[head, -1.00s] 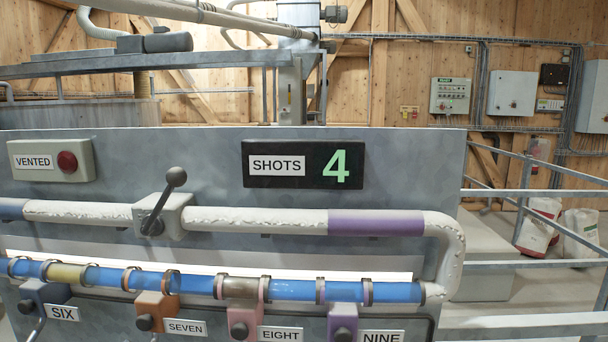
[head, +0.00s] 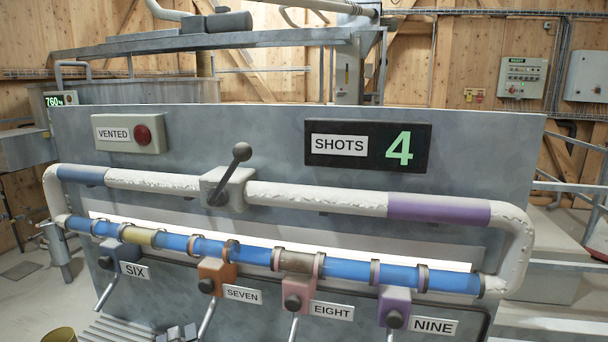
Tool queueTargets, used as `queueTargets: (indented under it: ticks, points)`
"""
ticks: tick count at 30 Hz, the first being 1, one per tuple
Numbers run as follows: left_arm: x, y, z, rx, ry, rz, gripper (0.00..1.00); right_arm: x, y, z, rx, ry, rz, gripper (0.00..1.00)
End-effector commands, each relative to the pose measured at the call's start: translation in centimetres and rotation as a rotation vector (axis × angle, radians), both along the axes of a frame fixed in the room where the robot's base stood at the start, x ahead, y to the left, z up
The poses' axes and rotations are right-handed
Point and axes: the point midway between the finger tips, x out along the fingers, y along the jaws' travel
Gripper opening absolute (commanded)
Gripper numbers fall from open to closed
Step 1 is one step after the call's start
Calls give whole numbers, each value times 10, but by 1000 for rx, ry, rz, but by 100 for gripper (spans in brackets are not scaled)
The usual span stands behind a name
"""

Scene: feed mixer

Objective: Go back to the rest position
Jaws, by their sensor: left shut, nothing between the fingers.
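My left gripper (head: 178,333) shows only as a small grey tip at the bottom edge, left of the middle, below the SIX and SEVEN labels. It is shut and empty; the rest of it is cut off by the frame. It appears apart from the valve handles. My right gripper is not in view.
A grey panel carries a SHOTS display (head: 368,147) reading 4, a VENTED box (head: 128,133) with a red button, a black lever (head: 231,175) on a white pipe, and a blue tube (head: 345,270). Valves labelled SIX to NINE have handles hanging below. Floor shows at left.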

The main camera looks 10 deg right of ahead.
Motion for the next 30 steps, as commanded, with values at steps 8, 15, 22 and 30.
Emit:
queueTargets:
  ticks: [8,15,22,30]
  points:
    - [-88,-40,-149,886,372,-217,0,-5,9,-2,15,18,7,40]
    - [-198,-25,-289,1404,756,-474,0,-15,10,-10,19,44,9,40]
    - [-284,8,-355,1656,1003,-649,0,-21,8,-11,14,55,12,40]
    - [-304,18,-367,1714,1062,-691,0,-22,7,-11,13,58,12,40]
